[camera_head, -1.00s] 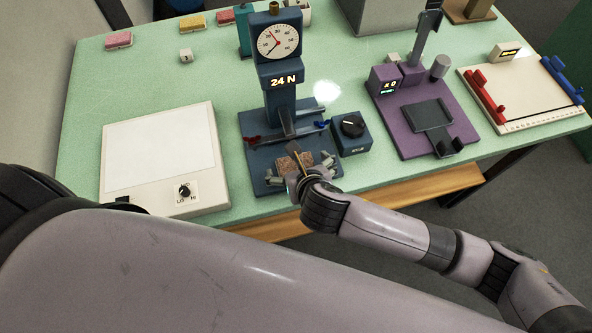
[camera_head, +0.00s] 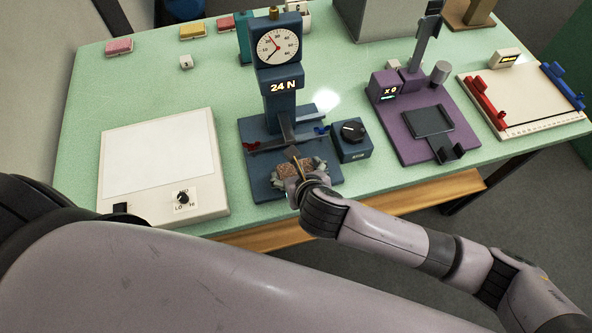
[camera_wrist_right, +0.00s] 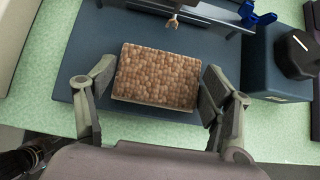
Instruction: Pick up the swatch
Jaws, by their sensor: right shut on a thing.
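The swatch (camera_head: 290,169) is a small brown, bumpy-textured block at the front of the blue gauge stand's base. In the right wrist view the swatch (camera_wrist_right: 157,77) fills the space between my two fingers, its pebbled top facing the camera. My right gripper (camera_head: 297,168) is shut on it, one finger at each short side; it also shows in the right wrist view (camera_wrist_right: 158,84). The swatch appears low over the blue base; I cannot tell whether it is lifted off it. My left gripper is not in view; only my left arm crosses the foreground.
The blue stand (camera_head: 279,103) with dial and "24 N" display rises just behind the swatch. A knob box (camera_head: 351,140) stands close to its right. A white panel (camera_head: 160,150) lies left, a purple device (camera_head: 409,145) right.

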